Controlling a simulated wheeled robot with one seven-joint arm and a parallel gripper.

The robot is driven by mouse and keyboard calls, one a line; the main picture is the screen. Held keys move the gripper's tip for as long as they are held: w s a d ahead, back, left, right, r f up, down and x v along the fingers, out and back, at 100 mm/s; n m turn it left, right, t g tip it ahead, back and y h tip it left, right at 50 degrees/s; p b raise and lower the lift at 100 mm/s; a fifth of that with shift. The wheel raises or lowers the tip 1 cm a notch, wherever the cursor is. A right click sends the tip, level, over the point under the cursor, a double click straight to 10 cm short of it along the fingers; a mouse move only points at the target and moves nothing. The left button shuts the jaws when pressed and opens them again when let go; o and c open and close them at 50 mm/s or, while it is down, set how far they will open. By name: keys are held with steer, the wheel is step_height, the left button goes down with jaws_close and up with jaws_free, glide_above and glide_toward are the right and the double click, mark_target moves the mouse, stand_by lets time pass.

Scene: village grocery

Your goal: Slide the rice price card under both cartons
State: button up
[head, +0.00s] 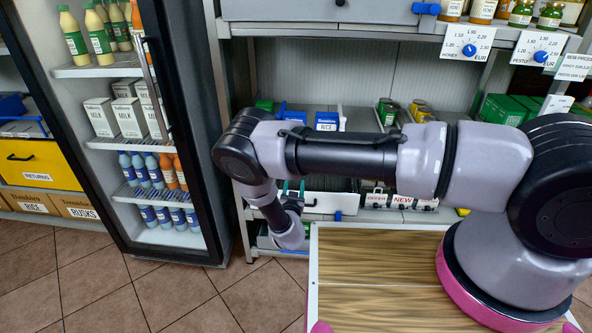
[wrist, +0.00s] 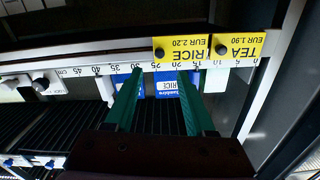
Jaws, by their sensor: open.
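The yellow rice price card (wrist: 181,50), reading EUR 2.20, sits on a shelf-edge rail with a centimetre scale, upside down in the wrist view. A black knob is at its left end. A blue and white rice carton (wrist: 168,88) shows just beyond the rail, between my fingers. In the head view a blue rice carton (head: 327,121) stands on the shelf. My gripper (wrist: 160,76) is open, its green fingers pointing at the rail near the card. I cannot tell whether they touch anything.
A yellow tea card (wrist: 238,46) is immediately right of the rice card on the rail. White holders (wrist: 45,84) are farther left. In the head view, a glass-door fridge (head: 135,130) stands left and a wooden-topped surface (head: 375,280) is in front.

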steer(key=w, duration=1)
steer(key=shift+d, duration=0.2)
jaws_close()
stand_by(1.0)
